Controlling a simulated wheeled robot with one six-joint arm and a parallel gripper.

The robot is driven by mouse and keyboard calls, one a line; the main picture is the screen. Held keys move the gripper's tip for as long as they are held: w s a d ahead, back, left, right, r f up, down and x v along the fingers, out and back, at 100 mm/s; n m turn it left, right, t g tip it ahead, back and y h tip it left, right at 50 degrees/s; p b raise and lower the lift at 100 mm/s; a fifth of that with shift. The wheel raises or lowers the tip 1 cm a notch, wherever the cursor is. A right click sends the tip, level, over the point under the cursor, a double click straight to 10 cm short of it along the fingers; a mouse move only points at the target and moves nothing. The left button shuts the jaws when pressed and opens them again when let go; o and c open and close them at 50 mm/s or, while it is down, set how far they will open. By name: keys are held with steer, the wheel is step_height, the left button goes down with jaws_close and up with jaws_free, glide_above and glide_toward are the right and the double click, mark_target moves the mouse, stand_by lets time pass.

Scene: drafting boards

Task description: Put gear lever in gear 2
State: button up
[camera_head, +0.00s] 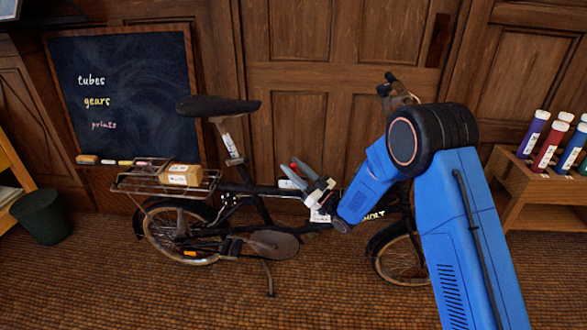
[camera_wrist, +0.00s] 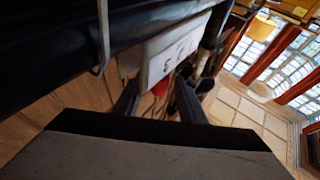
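A black bicycle (camera_head: 262,190) stands side-on in front of the wooden door. My gripper (camera_head: 289,163) is at its frame tube, with two dark grey fingers pointing up and left. In the wrist view the fingers (camera_wrist: 158,100) are apart, with a gap between them. A small red piece (camera_wrist: 160,87), perhaps the lever's knob, shows in that gap; I see no finger clearly touching it. A white plate with numerals (camera_wrist: 170,50) is just beyond the fingers, partly cut by them. The lever's body and its gear position are hidden.
A parcel (camera_head: 181,174) sits on the bicycle's rear rack (camera_head: 140,185). A chalkboard (camera_head: 125,95) leans behind it. A wooden crate of coloured tubes (camera_head: 540,180) is at the right, and a dark bin (camera_head: 42,216) at the left. The front floor is clear.

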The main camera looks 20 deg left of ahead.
steer(key=v, duration=1.1)
steer(key=shift+d+f, duration=0.2)
steer(key=shift+d, duration=0.15)
steer(key=shift+s, duration=0.15)
steer(key=shift+d, duration=0.1)
